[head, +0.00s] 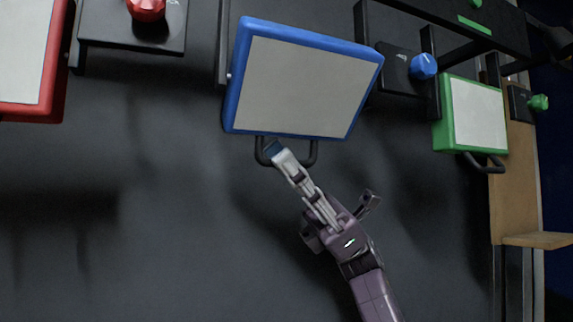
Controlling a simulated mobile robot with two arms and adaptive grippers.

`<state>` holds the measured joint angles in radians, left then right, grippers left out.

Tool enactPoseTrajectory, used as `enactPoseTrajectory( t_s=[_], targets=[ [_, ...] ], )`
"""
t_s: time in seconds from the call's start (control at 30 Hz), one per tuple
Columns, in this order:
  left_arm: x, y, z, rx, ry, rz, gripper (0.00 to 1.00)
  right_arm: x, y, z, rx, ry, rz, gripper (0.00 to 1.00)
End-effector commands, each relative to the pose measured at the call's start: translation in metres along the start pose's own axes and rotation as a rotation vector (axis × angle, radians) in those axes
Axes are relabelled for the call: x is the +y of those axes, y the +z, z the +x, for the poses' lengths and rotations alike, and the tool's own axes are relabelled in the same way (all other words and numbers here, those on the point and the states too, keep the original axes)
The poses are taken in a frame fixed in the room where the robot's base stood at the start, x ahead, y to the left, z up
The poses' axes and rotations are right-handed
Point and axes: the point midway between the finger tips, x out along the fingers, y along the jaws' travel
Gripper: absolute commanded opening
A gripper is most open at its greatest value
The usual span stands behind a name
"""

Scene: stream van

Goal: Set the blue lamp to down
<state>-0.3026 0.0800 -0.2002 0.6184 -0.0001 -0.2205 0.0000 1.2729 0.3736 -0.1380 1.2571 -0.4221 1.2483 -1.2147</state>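The blue lamp (302,78) is a flat panel with a blue rim and a pale grey face, tilted slightly in the upper middle of the head view. A dark U-shaped handle (312,155) hangs from its lower edge. My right gripper (274,150) reaches up from below, its fingertips at the left part of this handle and overlapping it in the picture. I cannot tell whether the fingers are closed around the handle or only beside it. A blue knob (423,67) sits on a dark box right of the lamp. My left gripper is not in view.
A red-rimmed lamp (40,112) is at the left edge, with a red knob (146,8) on a dark box above. A green-rimmed lamp (478,115) with its own handle is at the right, near a green knob (539,102). The dark surface below is clear.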

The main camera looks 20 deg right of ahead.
Motion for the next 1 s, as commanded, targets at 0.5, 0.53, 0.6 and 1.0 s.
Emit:
enactPoseTrajectory(
  t_s=[0.5,0.53,0.6,1.0],
  targets=[
    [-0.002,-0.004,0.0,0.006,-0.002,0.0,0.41,0.0,0.0,-0.023,0.001,-0.001,0.0,0.25],
    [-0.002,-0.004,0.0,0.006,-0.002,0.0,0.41,-0.001,0.0,-0.029,0.0,-0.002,0.001,0.25],
    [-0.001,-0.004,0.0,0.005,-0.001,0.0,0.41,-0.001,0.0,-0.045,0.0,-0.004,0.0,0.25],
    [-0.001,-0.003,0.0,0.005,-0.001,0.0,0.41,-0.001,0.0,-0.113,0.0,0.0,-0.001,0.25]
  ],
)
